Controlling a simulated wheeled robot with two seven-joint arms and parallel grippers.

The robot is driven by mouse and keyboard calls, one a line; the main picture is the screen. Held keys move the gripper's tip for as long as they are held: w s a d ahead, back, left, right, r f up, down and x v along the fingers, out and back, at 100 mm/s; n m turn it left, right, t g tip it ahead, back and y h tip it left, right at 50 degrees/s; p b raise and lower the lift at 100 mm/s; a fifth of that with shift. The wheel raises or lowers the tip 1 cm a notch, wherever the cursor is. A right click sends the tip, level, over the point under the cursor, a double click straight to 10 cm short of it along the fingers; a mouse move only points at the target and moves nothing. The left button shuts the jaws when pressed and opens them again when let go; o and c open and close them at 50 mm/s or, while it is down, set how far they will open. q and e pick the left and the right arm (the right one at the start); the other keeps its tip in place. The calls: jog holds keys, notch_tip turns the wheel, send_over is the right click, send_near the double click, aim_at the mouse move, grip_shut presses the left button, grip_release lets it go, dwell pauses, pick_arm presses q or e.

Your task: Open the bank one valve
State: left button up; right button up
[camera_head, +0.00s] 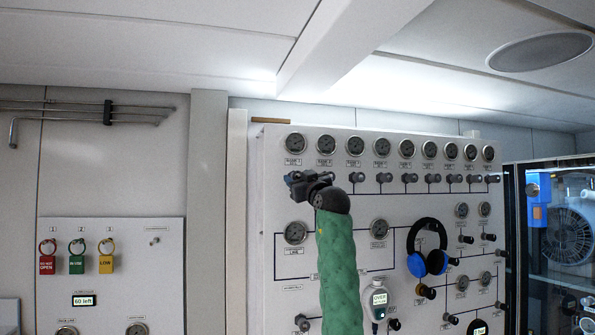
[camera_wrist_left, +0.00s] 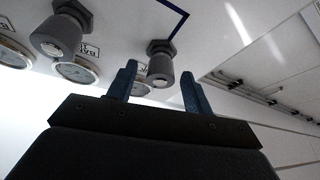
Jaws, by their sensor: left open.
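The bank one valve is the end knob of the upper row, a grey cylinder on a dark hex collar; it shows in the left wrist view (camera_wrist_left: 160,66). In the head view my left gripper (camera_head: 299,181) hides it, just below the leftmost gauge labelled bank 1 (camera_head: 295,143). In the left wrist view the two blue fingers of my left gripper (camera_wrist_left: 160,74) are open, with the knob seen in the gap between them. A gap shows on both sides of the knob; how deep it sits between the fingers I cannot tell. My right gripper is not in view.
More valve knobs (camera_head: 382,178) and gauges (camera_head: 382,146) line the panel (camera_head: 284,206).

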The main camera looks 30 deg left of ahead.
pick_arm(q)
jog(key=shift+w+a+r, duration=0.2)
jog(key=shift+w+a, duration=0.1)
jog(key=shift+a, duration=0.2)
